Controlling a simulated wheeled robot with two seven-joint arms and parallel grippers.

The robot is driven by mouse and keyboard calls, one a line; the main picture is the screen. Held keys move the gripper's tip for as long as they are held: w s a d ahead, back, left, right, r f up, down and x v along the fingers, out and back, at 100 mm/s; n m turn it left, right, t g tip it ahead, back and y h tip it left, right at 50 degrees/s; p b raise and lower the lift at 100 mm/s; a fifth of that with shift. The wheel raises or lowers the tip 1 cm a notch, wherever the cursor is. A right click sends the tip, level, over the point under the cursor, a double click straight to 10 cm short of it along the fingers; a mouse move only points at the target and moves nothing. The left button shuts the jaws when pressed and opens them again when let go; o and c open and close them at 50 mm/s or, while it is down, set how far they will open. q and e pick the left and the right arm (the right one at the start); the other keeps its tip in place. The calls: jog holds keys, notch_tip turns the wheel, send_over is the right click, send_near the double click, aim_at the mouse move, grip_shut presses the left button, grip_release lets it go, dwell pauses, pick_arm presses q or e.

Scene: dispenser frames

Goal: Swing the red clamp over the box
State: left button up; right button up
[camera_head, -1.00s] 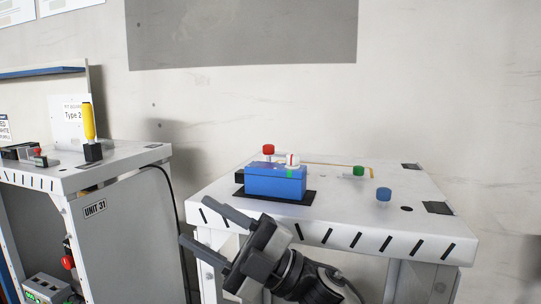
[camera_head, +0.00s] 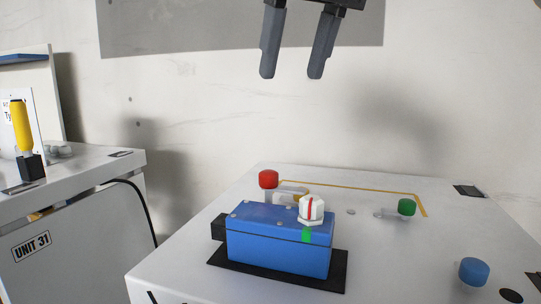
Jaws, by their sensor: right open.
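The blue box (camera_head: 275,243) sits on a black mat (camera_head: 335,279) on the white table. The red clamp's knob (camera_head: 268,179) stands behind the box, at its rear left; the clamp's arm is mostly hidden. On the box's right end is a white knob with a red stripe (camera_head: 311,208), with a green mark below it on the box's front. My right gripper (camera_head: 292,76) hangs at the top of the view, fingers pointing down, open and empty, well above the box and the red knob. My left gripper is not in view.
A green knob (camera_head: 406,207) stands at the right rear and a blue knob (camera_head: 474,271) at the right front. A yellow line (camera_head: 350,187) runs along the table's back. A second bench with a yellow handle (camera_head: 21,125) is at the left. The wall is behind.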

aim_at(269, 172)
jog(key=x, duration=1.5)
jog(key=shift+s+f+p, duration=0.1)
jog(key=shift+f+p, duration=0.15)
jog(key=shift+p, duration=0.15)
jog(key=shift+c, duration=0.4)
jog(key=c, duration=0.9)
